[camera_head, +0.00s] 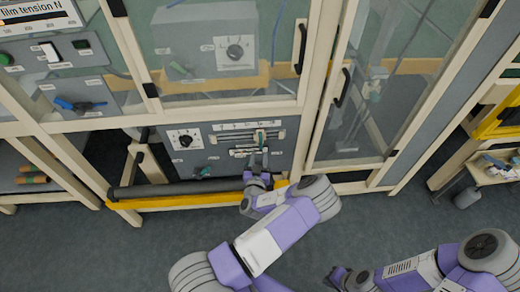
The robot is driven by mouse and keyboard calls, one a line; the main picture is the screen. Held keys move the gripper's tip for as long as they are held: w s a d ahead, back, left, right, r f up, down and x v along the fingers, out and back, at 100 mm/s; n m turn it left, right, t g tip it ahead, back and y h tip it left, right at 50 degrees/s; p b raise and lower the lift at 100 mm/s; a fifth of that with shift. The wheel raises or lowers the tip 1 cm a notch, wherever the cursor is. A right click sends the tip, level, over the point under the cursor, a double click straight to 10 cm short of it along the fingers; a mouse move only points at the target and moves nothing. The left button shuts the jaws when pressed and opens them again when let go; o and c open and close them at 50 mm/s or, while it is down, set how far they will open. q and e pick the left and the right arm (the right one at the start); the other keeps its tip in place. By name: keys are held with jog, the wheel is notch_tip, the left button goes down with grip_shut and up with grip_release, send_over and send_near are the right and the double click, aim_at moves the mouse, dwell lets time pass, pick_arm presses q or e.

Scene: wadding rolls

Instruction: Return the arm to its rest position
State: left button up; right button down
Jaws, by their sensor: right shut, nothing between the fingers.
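My left arm reaches up from the bottom of the head view, across the yellow front rail, to a grey control panel low in the machine. My right gripper (338,276) is low at the right of centre, over the floor, shut and empty, away from the machine.
A dark roller (170,190) lies along the yellow rail (150,203). Glass doors with black handles (340,88) stand above and right of the panel. A dial (186,139) is on the panel's left. A small table (495,170) stands at the right. The floor (380,215) between is clear.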

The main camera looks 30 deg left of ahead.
pick_arm(q)
jog(key=shift+v, duration=1.05)
jog(key=shift+f, duration=0.1)
jog(key=s+d+f+n+g+h, duration=0.2)
jog(key=s+d+f+g+h, duration=0.15)
jog(key=s+f+g, duration=0.9)
jog(key=s+d+r+m+g+h, duration=0.1)
jog(key=s+d+h, duration=0.3)
jog(key=d, duration=0.5)
jog(key=s+d+r+m+g+h, duration=0.1)
jog(key=s+d+m+g+h, duration=0.1)
jog(key=s+d, duration=0.4)
jog(key=d+m+h, duration=0.1)
jog(key=d+h, duration=0.1)
jog(key=d, duration=0.1)
